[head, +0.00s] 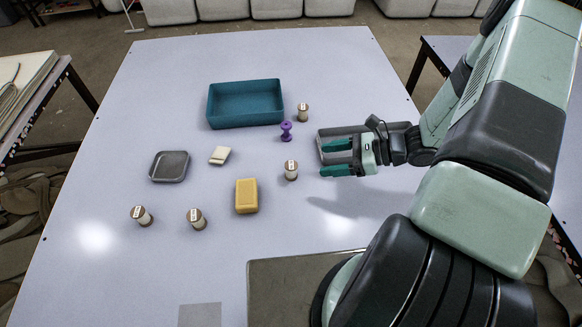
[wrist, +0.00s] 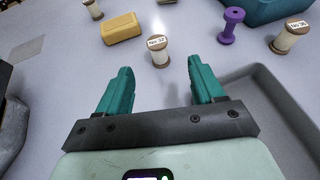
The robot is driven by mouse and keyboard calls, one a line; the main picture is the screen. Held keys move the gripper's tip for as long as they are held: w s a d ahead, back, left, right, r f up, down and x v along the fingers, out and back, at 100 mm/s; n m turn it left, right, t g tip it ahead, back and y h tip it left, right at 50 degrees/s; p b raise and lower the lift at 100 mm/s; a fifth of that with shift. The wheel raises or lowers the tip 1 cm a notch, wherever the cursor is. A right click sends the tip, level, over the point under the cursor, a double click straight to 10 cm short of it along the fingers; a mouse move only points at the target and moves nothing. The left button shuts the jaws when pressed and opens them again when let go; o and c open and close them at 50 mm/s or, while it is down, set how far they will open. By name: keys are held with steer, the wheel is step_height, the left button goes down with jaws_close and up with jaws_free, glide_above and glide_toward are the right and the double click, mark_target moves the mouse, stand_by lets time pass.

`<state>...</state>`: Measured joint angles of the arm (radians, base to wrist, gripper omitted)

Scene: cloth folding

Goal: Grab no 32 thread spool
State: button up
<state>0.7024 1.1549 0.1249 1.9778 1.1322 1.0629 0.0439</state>
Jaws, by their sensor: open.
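A small spool of pale thread with brown ends (wrist: 159,51) stands upright in the wrist view, and its label appears to read No. 32. In the head view the same spool (head: 291,171) stands on the table, left of my gripper (head: 322,158). In the wrist view my gripper (wrist: 160,66) has its two teal fingers spread apart with nothing between them. The spool shows just beyond the fingertips, roughly centred in the gap, and is not touched.
Another labelled spool (head: 303,112) and a purple spool (head: 286,131) stand near the teal bin (head: 246,119). A yellow block (head: 246,196) lies left of the spool. Two more spools (head: 142,215) (head: 197,219) stand front left. A grey tray (head: 330,157) lies by my gripper.

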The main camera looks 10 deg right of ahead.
mark_target(292, 165)
steer(key=shift+a+f, duration=0.25)
steer(key=shift+f, duration=0.15)
steer(key=x, duration=0.5)
steer(key=shift+x, duration=2.65)
steer(key=shift+s+a+r, duration=0.1)
steer(key=shift+s, duration=0.05)
steer(key=c, duration=1)
steer(key=shift+c, duration=0.2)
steer(key=shift+r, duration=0.1)
